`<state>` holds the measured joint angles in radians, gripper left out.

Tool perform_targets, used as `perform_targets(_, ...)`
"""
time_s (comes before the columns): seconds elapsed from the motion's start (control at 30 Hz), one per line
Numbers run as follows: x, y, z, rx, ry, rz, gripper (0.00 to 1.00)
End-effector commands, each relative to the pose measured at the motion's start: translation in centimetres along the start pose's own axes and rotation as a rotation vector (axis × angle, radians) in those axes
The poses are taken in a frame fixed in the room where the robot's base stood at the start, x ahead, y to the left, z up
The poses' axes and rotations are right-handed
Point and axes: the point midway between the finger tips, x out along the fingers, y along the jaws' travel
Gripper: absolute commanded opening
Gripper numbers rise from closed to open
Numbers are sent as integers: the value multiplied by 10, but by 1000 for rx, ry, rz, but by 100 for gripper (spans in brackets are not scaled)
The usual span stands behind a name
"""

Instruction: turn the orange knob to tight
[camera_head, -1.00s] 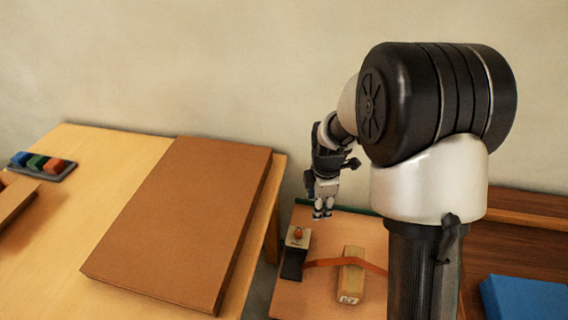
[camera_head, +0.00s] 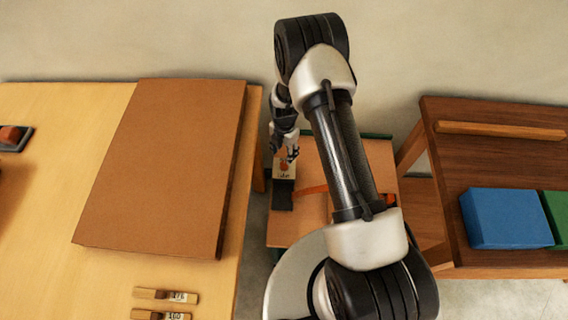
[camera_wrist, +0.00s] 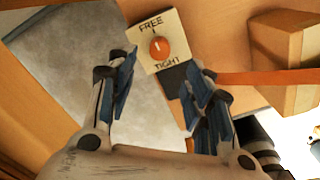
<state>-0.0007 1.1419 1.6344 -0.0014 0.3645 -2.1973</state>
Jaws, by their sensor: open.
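The orange knob (camera_wrist: 160,47) sits on a pale square plate (camera_wrist: 178,24) marked FREE at the top and TIGHT at the bottom. A light mark on the knob appears to point toward FREE. In the head view the knob (camera_head: 284,168) is small, at the left of the low bench. My gripper (camera_head: 290,157) is just above the plate there. In the wrist view my gripper (camera_wrist: 160,72) is open and empty, its fingers spread on either side below the knob. I cannot tell the exact gap to the knob.
A table with a large brown board (camera_head: 165,170) stands left. A darker table with a blue block (camera_head: 503,218) stands right. Grey floor (camera_wrist: 72,70) shows between.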

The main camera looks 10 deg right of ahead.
Motion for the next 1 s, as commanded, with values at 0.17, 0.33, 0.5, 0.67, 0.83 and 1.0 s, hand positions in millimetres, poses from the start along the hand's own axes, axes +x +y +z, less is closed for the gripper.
perform_targets(0.17, 42, -1, 0, 0, 1, -2, 47)
perform_targets(0.33, 70, 0, 0, 1, 0, -1, 47)
perform_targets(0.5, 84, 0, 0, 1, -1, 0, 47)
perform_targets(0.67, 88, 0, 0, 1, -1, 0, 47)
perform_targets(0.83, 87, 0, 0, 1, -1, 0, 47)
perform_targets(1.0, 87, 0, 0, 1, -1, 0, 37)
